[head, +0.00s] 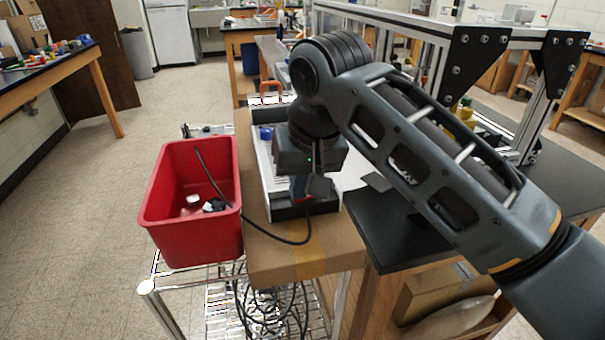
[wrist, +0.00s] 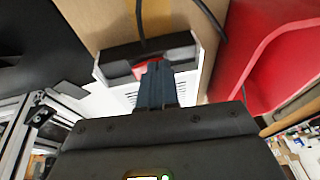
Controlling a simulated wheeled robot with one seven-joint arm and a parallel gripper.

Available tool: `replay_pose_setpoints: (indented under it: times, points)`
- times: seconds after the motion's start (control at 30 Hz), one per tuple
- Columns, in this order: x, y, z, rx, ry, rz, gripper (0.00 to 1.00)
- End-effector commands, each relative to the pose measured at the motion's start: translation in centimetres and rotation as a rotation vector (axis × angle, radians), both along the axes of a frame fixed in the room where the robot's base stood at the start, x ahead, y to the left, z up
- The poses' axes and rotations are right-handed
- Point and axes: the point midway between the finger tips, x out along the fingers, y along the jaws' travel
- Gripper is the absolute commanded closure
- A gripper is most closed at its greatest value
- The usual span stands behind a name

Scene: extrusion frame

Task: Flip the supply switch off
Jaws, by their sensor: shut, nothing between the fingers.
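The supply is a white box with a black end panel (head: 303,209) on the cardboard-coloured surface. In the wrist view its black end (wrist: 181,45) faces me, with a black cable running from it. A small red patch (wrist: 141,69), which looks like the supply switch, shows at that end, partly hidden by my fingers. My gripper (wrist: 156,68) is shut and empty, with its fingertips right at the red patch; I cannot tell whether they touch. In the head view my gripper (head: 299,190) points down just over the black end. The switch's position cannot be made out.
A red bin (head: 190,240) with small items stands left of the supply, with a black cable (head: 285,241) looping over its edge. A black tabletop (head: 400,235) and an aluminium extrusion frame (head: 400,30) are to the right. A wire cart (head: 180,295) stands below.

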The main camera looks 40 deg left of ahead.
Motion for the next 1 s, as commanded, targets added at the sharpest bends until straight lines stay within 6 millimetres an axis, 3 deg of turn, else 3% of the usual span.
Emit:
replay_pose_setpoints:
  times: [1.0]
  points:
    - [1.2, -1.1, 0.2, -0.001, 0.001, -0.001, 1.0]
